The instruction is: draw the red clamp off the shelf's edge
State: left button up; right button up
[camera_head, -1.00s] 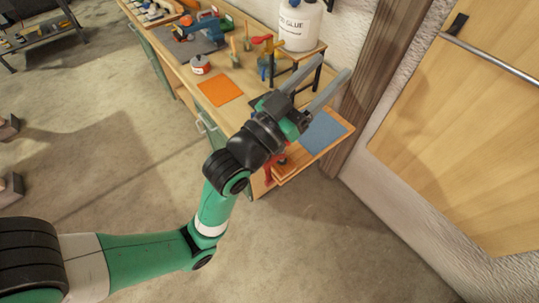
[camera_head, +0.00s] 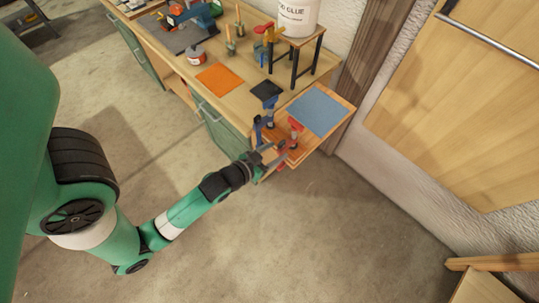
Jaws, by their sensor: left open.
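The red clamp (camera_head: 294,131) stands on the front edge of the wooden shelf (camera_head: 345,97), at the right end of the workbench. My left gripper (camera_head: 277,153) is open, with its fingers right by the lower part of the red clamp. I cannot tell whether the clamp lies between the fingers or if they touch it. My right gripper is out of view.
A blue mat (camera_head: 318,110) lies on the shelf behind the clamps. The workbench holds an orange mat (camera_head: 219,78), a black pad (camera_head: 266,89) and a glue container (camera_head: 297,17) on a small stand. The floor in front is clear.

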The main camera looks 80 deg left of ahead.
aim_at(284, 146)
pick_arm(q)
jog(key=b+x, duration=0.1)
jog(key=x, duration=0.5)
jog(key=shift+w+a+b, duration=0.1)
jog(key=shift+w+b, duration=0.05)
jog(key=shift+b, duration=0.25)
grip_shut()
